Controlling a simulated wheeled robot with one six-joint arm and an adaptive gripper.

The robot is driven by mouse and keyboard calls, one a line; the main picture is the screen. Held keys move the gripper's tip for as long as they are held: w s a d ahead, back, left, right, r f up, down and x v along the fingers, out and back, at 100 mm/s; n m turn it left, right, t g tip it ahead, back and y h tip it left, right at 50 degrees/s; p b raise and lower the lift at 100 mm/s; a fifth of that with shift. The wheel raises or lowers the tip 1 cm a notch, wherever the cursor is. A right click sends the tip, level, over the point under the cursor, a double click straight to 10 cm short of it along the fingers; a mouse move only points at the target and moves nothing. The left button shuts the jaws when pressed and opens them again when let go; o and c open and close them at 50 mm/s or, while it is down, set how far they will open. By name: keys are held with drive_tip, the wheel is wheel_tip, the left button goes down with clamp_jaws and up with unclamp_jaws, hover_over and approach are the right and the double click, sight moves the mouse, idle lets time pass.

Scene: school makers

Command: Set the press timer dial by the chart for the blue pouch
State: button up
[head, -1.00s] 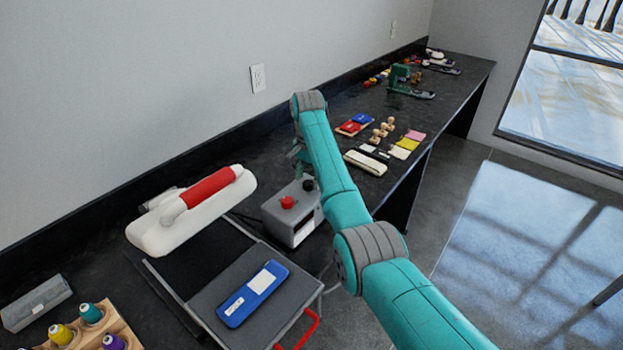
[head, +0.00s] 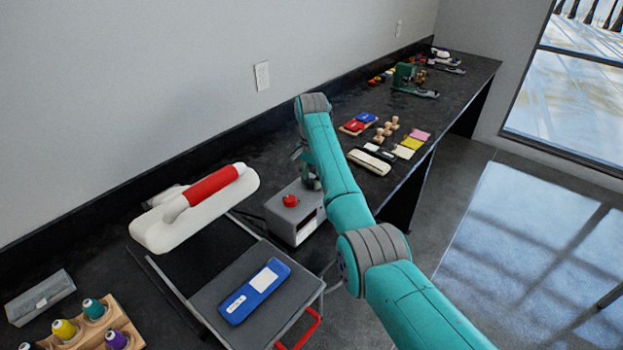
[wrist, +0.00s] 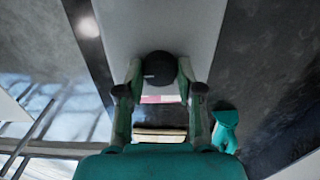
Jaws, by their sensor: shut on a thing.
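The grey press control box (head: 293,222) stands on the bench with a red button (head: 289,200) on top. Its black round dial (wrist: 160,66) shows in the wrist view on the box's pale top face. My gripper (wrist: 160,80) is shut on the dial, one finger on each side. In the head view my gripper (head: 308,178) is over the box's right part and covers the dial, so its setting cannot be read. The blue pouch (head: 254,291) with white labels lies on the press's grey lower plate (head: 213,296). No readable chart shows.
The white press head with a red handle (head: 205,190) stands left of the box. A wooden rack of thread spools (head: 96,325) is at the lower left. Stamps, ink pads and cards lie on the bench (head: 400,176) beyond my arm.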

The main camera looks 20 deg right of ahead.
drive_tip(key=n, duration=1.7)
drive_tip(key=shift+n, duration=0.4)
drive_tip(key=n, duration=0.5)
drive_tip(key=shift+n, duration=0.4)
drive_tip(key=o, duration=1.2)
drive_tip(key=shift+c, duration=0.2)
